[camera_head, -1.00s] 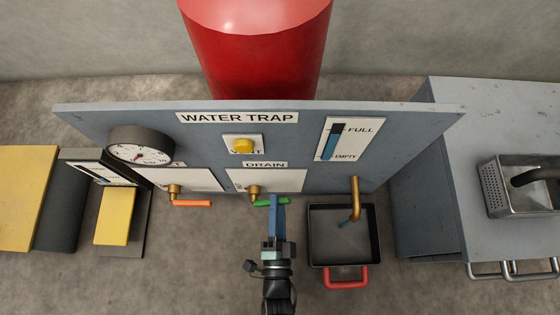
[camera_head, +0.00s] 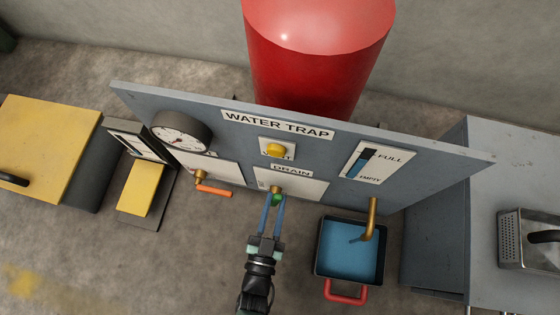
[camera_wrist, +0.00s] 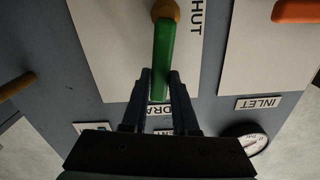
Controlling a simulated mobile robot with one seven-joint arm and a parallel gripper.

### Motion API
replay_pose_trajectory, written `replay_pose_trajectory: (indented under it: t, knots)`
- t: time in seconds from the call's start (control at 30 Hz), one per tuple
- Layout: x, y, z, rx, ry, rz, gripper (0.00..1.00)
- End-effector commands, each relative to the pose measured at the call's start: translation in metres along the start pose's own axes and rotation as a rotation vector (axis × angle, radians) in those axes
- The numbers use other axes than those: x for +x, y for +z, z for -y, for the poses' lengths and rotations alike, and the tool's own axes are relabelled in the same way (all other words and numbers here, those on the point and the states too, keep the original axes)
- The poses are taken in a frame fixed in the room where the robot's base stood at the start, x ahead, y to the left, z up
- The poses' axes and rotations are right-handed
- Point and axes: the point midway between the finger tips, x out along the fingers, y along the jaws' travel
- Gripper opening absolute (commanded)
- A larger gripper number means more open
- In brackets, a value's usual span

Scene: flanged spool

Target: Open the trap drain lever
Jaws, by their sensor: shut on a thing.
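The green drain lever (camera_head: 276,199) sits on a brass valve under the DRAIN label (camera_head: 292,170) on the grey WATER TRAP panel (camera_head: 215,140). It points out from the panel toward my arm. My gripper (camera_head: 271,203) has its blue fingers on either side of the lever and is shut on it. In the wrist view the green lever (camera_wrist: 163,55) runs from its brass pivot (camera_wrist: 165,10) down between the fingertips (camera_wrist: 159,78). A brass spout (camera_head: 372,215) hangs over a black pan (camera_head: 319,245) holding blue water (camera_head: 350,248). The level gauge (camera_head: 363,162) shows a blue column.
An orange inlet lever (camera_head: 213,191) and a round dial (camera_head: 182,133) are left of the drain. A yellow button (camera_head: 276,150) is above it. A red tank (camera_head: 320,60) stands behind the panel. A grey cabinet (camera_head: 470,200) is at right, yellow blocks (camera_head: 141,187) at left.

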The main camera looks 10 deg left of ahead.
Motion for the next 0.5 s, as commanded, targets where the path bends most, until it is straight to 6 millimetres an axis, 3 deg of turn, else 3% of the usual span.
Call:
replay_pose_trajectory:
  t: [0.5]
  knots:
    - [-0.0012, 0.0004, 0.007, -0.178, -0.002, 0.0, 0.0]
